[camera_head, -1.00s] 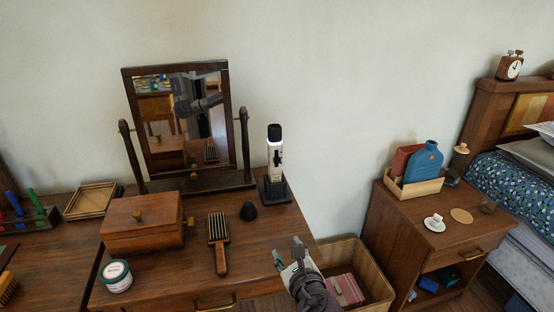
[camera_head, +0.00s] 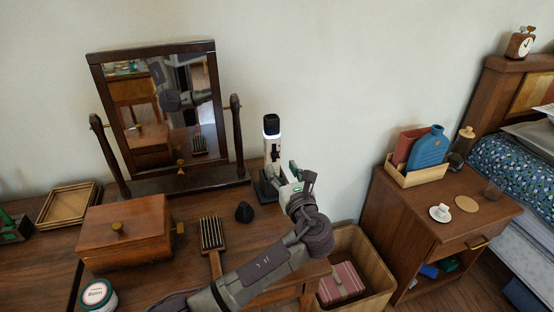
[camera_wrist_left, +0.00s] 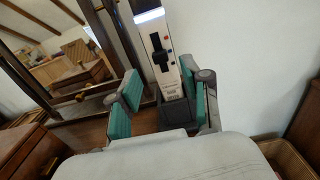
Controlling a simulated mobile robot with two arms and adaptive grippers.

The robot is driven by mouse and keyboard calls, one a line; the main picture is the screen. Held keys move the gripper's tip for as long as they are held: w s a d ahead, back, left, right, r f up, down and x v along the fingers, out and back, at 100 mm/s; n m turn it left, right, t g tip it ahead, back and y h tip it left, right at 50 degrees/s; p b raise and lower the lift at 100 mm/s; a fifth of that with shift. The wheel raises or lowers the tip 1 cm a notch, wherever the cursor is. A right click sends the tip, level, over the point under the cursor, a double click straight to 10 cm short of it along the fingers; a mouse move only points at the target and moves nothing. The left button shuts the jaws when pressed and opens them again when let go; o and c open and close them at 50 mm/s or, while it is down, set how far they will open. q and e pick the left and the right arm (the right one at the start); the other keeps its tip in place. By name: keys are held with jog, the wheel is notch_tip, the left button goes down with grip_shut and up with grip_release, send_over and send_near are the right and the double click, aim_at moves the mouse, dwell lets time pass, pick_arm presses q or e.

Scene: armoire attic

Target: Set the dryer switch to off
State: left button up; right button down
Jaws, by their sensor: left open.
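The dryer (camera_head: 272,146) is a white upright cylinder with a dark cap, standing in a dark base (camera_head: 265,189) at the dresser's right rear. My left gripper (camera_head: 290,176) is open and empty in front of the dryer's lower part. In the left wrist view its teal-padded fingers (camera_wrist_left: 160,98) stand on either side of the dryer's lower body, apart from the switch. My right gripper is not in view.
A mirror (camera_head: 98,76) on a stand is left of the dryer. A bin (camera_head: 378,262) stands right of the dresser, before the nightstand (camera_head: 400,205).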

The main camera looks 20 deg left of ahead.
aim_at(276, 156)
pick_arm(q)
jog(key=x, duration=0.5)
grip_shut()
dwell(0.3)
